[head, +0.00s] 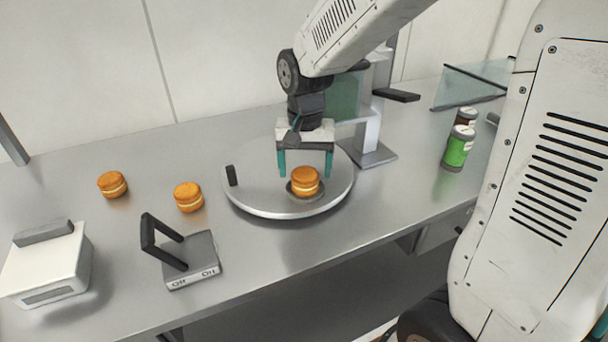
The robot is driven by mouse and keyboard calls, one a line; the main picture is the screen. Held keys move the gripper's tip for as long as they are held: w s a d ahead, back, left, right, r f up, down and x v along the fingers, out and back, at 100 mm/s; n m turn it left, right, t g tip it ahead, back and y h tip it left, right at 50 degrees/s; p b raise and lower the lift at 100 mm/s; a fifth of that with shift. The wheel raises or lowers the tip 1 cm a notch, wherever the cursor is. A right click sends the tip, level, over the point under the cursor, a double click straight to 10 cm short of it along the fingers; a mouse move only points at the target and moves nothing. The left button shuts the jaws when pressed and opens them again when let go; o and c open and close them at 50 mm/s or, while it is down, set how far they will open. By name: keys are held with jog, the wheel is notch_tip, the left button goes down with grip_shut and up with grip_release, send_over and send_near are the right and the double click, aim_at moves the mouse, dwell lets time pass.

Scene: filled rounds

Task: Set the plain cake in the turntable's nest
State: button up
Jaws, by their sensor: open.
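A round orange cake with a pale middle band (305,181) sits in the dark nest (291,190) near the front of the round grey turntable (260,204). My gripper (305,174) is open, its two teal fingers pointing down above the turntable, one to each side of the cake's upper part as seen here. I cannot tell whether the fingers touch it. Two similar banded cakes stand on the counter to the left, one farther left (112,184) and one nearer the turntable (188,197). None of the cakes is clearly plain from this view.
A grey switch box with a black lever (190,262) stands at the counter's front, and a white box (47,266) is at far left. A stand with a glass panel (371,150) is behind the turntable. Green (458,148) and brown (466,117) cans stand right.

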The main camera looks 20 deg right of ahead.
aim_at(305, 172)
notch_tip(305, 172, up, 10)
jog(key=s+d+n, duration=0.1)
jog(key=s+n, duration=0.1)
jog(key=s, duration=0.9)
jog(key=s+d+n+t, duration=0.1)
jog(key=s+n, duration=0.2)
jog(key=s, duration=0.8)
jog(key=shift+d+f, duration=0.35)
jog(key=shift+d, duration=0.05)
jog(key=shift+s, duration=0.1)
